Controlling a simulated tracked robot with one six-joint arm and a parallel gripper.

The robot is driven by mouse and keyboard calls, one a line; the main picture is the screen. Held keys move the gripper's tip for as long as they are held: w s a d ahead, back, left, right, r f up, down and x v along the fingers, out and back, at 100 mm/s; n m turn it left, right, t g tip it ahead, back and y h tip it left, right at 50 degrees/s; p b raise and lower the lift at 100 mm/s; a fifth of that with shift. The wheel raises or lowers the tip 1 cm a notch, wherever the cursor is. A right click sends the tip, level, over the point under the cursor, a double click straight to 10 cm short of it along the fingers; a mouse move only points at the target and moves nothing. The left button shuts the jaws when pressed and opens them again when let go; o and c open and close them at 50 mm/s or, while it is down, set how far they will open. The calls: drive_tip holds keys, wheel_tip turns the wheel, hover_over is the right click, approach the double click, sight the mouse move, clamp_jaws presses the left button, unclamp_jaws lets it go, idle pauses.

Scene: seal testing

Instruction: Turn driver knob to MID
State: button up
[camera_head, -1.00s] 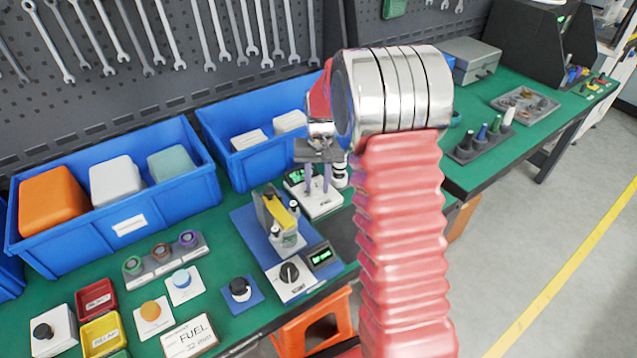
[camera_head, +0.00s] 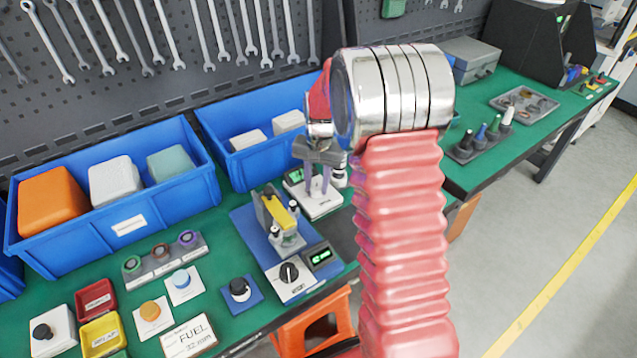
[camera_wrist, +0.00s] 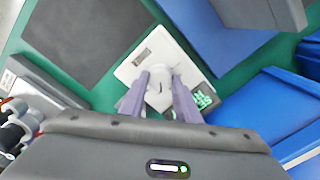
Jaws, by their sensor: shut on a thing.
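A white driver panel (camera_head: 321,205) sits at the back of the green bench, with a small green-lit display (camera_wrist: 203,97). Its pale round knob (camera_wrist: 159,75) shows in the wrist view, with a short dark mark on its top. My gripper (camera_head: 318,188) points down over this panel. In the wrist view, my two purple fingers (camera_wrist: 159,92) are on either side of the knob and shut on it. The knob is mostly hidden by the fingers in the head view. The display text and knob labels are too small to read.
A blue-based fixture (camera_head: 255,235) with a yellow lever stands left of the panel, with a black dial (camera_head: 289,272) and display in front. Blue bins (camera_head: 260,165) stand behind. A dark mat (camera_wrist: 85,38) lies beside the panel.

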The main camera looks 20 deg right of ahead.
sight(319, 187)
drive_tip(key=o, duration=1)
drive_tip(key=shift+o, duration=0.2)
wheel_tip(319, 187, up, 14)
drive_tip(key=shift+s+d+f, duration=0.15)
drive_tip(key=shift+d, duration=0.05)
